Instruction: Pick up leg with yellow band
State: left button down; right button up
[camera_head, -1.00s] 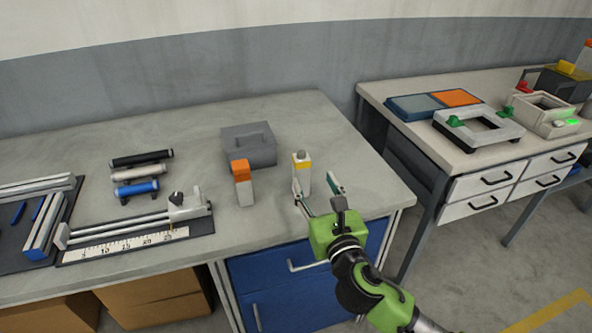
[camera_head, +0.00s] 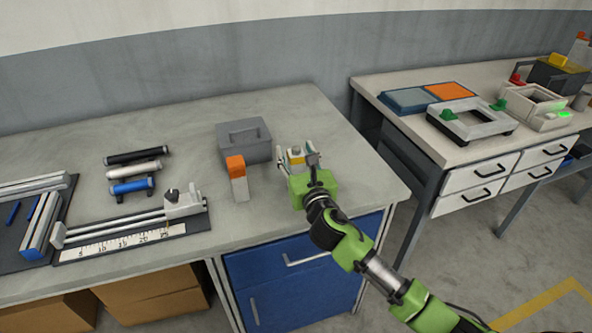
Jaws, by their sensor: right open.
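The leg with the yellow band (camera_head: 295,154) stands upright on the grey workbench, a pale block with a yellow band near its top. My right gripper (camera_head: 296,156) is open, with its fingers on either side of the leg's upper part; its palm and wrist hide most of the lower part. I cannot tell whether the fingers touch it. A similar pale leg with an orange top (camera_head: 238,178) stands to the left, apart from the gripper. My left gripper is not in view.
A grey box with a handle (camera_head: 244,140) stands behind the orange-topped leg. A measuring fixture with a ruler (camera_head: 125,243) and several rollers (camera_head: 134,170) lie to the left. The workbench (camera_head: 355,175) is clear to the right of the gripper.

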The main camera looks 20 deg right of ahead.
grip_shut()
jog(key=shift+r, duration=0.1)
